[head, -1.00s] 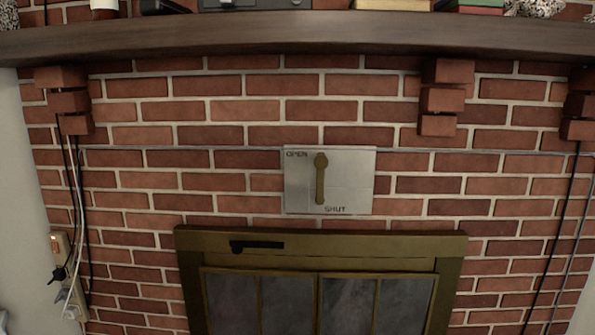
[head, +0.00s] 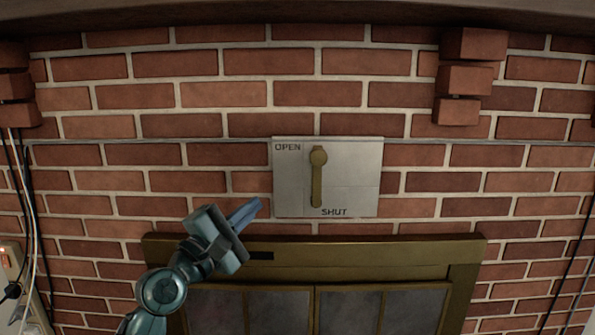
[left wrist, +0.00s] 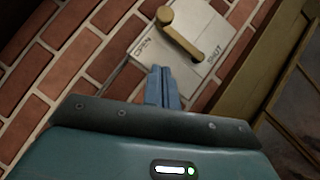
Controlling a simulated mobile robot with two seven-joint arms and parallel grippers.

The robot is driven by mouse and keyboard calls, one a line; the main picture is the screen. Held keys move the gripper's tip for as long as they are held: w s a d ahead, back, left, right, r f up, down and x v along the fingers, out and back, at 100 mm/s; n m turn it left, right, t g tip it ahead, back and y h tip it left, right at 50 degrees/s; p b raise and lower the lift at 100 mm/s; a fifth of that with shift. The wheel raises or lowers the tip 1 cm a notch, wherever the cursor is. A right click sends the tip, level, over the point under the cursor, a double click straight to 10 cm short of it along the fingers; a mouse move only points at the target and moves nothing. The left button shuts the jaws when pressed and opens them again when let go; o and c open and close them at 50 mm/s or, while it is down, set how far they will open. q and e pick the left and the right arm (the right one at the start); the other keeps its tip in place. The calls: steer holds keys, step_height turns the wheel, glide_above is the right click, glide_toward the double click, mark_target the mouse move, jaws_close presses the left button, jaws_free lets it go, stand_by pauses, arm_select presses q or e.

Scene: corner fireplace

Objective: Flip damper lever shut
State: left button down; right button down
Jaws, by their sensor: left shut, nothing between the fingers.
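The damper lever (head: 317,180) is a brass handle on a pale metal plate (head: 354,178) on the brick wall. It hangs from its round pivot at the top and points down at the word SHUT; OPEN is marked at the plate's upper left. My left gripper (head: 257,204) is shut and empty, just left of the plate's lower left corner, apart from the lever in the picture. In the left wrist view my closed blue fingers (left wrist: 162,70) point toward the plate (left wrist: 150,55), with the lever (left wrist: 182,37) beyond them. My right gripper is not in view.
The brass fireplace frame (head: 400,249) with dark glass doors stands below the plate. A wooden mantel (head: 300,8) runs along the top. Brick corbels (head: 464,80) jut out at upper right and upper left. Cables and an outlet (head: 12,258) are at far left.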

mark_target(317, 180)
arm_select(q)
steer(key=d+p+x, duration=0.1)
steer(key=x, duration=0.5)
steer(key=s+d+r+p+x, duration=0.1)
steer(key=x, duration=0.5)
steer(key=shift+d+p, duration=0.2)
steer(key=shift+p, duration=0.1)
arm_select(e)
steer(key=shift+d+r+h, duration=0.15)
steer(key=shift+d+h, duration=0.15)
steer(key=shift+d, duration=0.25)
arm_select(q)
steer(key=shift+w, duration=0.1)
